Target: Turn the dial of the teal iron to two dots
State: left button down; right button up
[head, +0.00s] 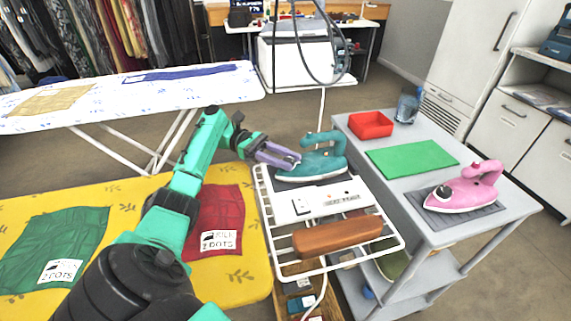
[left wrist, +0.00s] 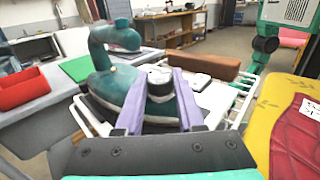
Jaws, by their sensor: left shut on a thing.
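The teal iron (head: 325,160) stands on a dark rest at the far end of the white wire rack, its handle upward. It also shows in the left wrist view (left wrist: 112,88). My left gripper (head: 297,160) reaches it from the left. In the left wrist view its two purple fingers (left wrist: 160,88) stand on either side of the iron's round dial (left wrist: 160,76), shut on it. The dial's marks and setting cannot be read. The dial is hidden by the fingers in the head view. My right gripper is not in view.
A white wire rack (head: 262,200) holds a power strip (head: 322,200) and a brown wooden block (head: 337,237). The grey cart (head: 400,190) to the right bears a red tray (head: 370,125), green mat (head: 411,158) and pink iron (head: 467,187). A yellow ironing board (head: 130,192) lies left.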

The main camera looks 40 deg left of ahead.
pick_arm(q)
jog(key=shift+f, duration=0.2)
jog(key=c, duration=0.5)
grip_release()
jog(key=shift+r, duration=0.15)
